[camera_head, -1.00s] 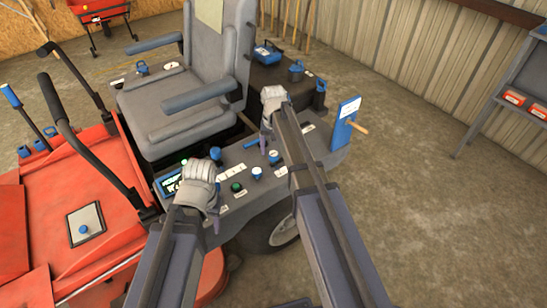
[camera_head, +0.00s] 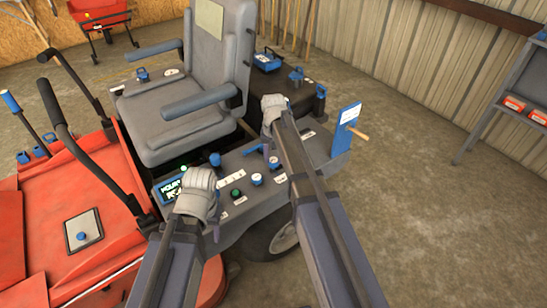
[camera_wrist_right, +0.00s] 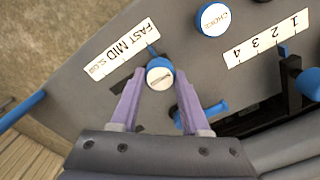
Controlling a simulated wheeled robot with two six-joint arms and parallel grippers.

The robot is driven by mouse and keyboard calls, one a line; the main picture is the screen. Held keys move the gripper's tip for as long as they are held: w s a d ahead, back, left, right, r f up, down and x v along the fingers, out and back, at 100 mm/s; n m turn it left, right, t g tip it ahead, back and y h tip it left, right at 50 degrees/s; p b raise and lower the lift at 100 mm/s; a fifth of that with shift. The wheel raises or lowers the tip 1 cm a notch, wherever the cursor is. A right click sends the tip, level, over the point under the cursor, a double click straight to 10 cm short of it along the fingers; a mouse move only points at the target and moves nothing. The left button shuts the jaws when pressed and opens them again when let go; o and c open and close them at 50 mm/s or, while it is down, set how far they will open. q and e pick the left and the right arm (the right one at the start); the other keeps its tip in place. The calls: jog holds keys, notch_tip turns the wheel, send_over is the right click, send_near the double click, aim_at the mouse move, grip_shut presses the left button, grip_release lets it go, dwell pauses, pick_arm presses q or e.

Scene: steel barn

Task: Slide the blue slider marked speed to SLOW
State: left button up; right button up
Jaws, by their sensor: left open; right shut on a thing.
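The blue slider knob (camera_wrist_right: 160,75) with a pale top sits between the two purple fingers of my right gripper (camera_wrist_right: 160,92), which is shut on it. Its label strip (camera_wrist_right: 120,52) reads FAST, MID, SLOW. The knob's pointer is at the FAST end. In the head view the knob (camera_head: 274,161) shows beside the right gripper (camera_head: 268,151) on the grey console. My left gripper (camera_head: 214,228) is open at the console's near side, its fingers mostly hidden by its own hand.
A CHOKE knob (camera_wrist_right: 212,19), a 1-to-4 label strip (camera_wrist_right: 267,40) and a blue lever (camera_wrist_right: 203,114) lie close to the slider. A blue upright plate (camera_head: 346,128) rises at the console's right end.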

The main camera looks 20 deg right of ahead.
grip_shut()
dwell(0.6)
jog(key=w+d, duration=0.1)
jog(key=d, duration=0.2)
jog(key=w+d, duration=0.1)
jog(key=d, duration=0.2)
jog(key=w+d, duration=0.1)
jog(key=d, duration=0.2)
jog(key=shift+w, duration=0.15)
jog(key=o, duration=1.1)
grip_release()
jog(key=shift+r, duration=0.1)
